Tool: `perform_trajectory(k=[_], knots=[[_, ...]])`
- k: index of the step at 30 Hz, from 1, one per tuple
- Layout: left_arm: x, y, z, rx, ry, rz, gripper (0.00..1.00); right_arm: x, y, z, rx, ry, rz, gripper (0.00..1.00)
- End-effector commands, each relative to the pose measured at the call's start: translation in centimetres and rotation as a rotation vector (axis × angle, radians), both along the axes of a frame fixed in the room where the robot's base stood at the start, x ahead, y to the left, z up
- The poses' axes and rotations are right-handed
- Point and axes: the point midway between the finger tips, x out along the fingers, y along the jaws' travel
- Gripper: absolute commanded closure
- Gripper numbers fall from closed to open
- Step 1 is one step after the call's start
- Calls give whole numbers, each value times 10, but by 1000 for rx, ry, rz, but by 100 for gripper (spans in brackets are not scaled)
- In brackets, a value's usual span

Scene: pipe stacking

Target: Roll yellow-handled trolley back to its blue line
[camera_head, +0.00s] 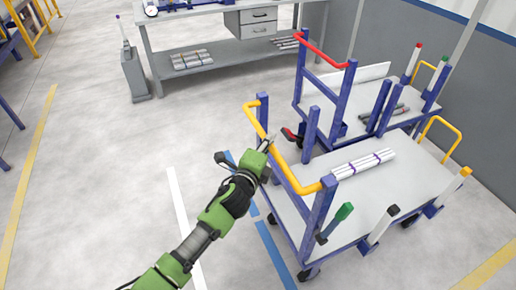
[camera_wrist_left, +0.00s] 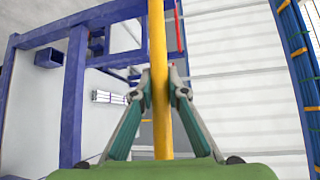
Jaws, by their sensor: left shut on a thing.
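The yellow-handled trolley (camera_head: 385,196) has a blue frame and a grey deck and stands at centre right in the head view. Its yellow handle (camera_head: 290,172) faces my left arm. My left gripper (camera_head: 270,143) is shut on the handle. In the left wrist view the yellow handle (camera_wrist_left: 158,50) runs between the two fingers (camera_wrist_left: 160,90). The blue line (camera_head: 272,250) lies on the floor along the handle side of the trolley and is partly hidden by my arm. My right gripper is not in view.
White pipes (camera_head: 362,163) lie on the trolley deck. A red-handled trolley (camera_head: 375,110) stands close behind it. A workbench (camera_head: 215,57) and a grey bin (camera_head: 134,75) stand at the back. A white line (camera_head: 184,215) marks the floor.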

Motion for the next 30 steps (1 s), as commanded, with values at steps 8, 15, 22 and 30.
perform_trajectory(k=[8,15,22,30], knots=[[9,-28,-1,-1,-1,-2,100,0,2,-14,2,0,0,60],[12,-37,-1,0,0,0,100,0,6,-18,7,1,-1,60],[13,-38,0,0,0,1,100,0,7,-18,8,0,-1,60],[13,-38,0,1,1,1,68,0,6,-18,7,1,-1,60]])
